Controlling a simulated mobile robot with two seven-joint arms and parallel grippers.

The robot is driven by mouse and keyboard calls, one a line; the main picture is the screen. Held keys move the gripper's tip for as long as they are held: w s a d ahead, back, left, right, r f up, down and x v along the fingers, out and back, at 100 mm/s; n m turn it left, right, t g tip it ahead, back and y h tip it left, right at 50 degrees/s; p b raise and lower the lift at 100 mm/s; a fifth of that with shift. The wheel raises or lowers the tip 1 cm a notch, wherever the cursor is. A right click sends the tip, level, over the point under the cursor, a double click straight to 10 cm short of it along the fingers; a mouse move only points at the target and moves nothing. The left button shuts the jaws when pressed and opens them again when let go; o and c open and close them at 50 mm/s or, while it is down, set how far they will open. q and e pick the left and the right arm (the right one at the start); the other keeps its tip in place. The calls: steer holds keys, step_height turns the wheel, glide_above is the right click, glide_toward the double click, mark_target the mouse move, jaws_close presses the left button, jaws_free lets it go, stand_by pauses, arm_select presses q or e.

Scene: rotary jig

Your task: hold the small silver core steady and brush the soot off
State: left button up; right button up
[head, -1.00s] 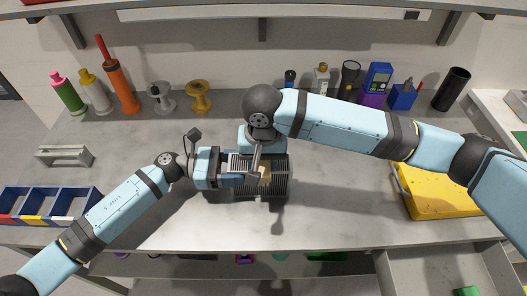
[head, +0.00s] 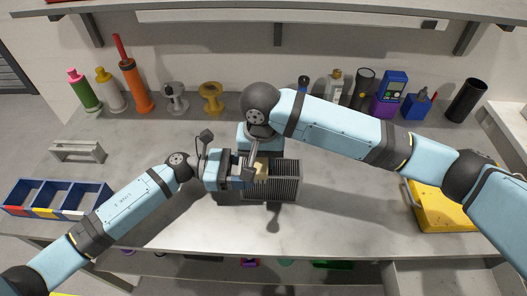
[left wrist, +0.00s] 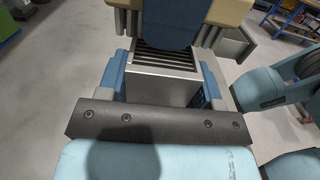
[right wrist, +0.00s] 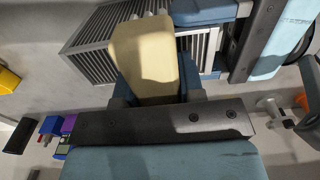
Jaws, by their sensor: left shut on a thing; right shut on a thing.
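The silver core (head: 287,182) is a finned metal block low over the middle of the table. My left gripper (head: 240,174) is shut on its left part; the left wrist view shows the core (left wrist: 158,88) between the blue fingers. My right gripper (head: 253,158) comes down from above, shut on a cream brush block (head: 262,173). The brush (right wrist: 143,52) lies over the core's fins (right wrist: 92,48) in the right wrist view. I cannot tell whether bristles touch the fins. Soot is not clearly visible. The grippers hide the core's left part.
A blue divided bin (head: 58,187) and a grey bracket (head: 78,150) stand at the left. Bottles and two spools (head: 211,98) line the back. A yellow tray (head: 440,208) lies at the right under my right arm. The front table middle is clear.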

steer(key=shift+s+f, duration=0.1)
steer(key=shift+s, duration=0.8)
steer(key=shift+w+r, duration=0.1)
steer(key=shift+r, duration=4.15)
arm_select(q)
steer(key=o, duration=1.2)
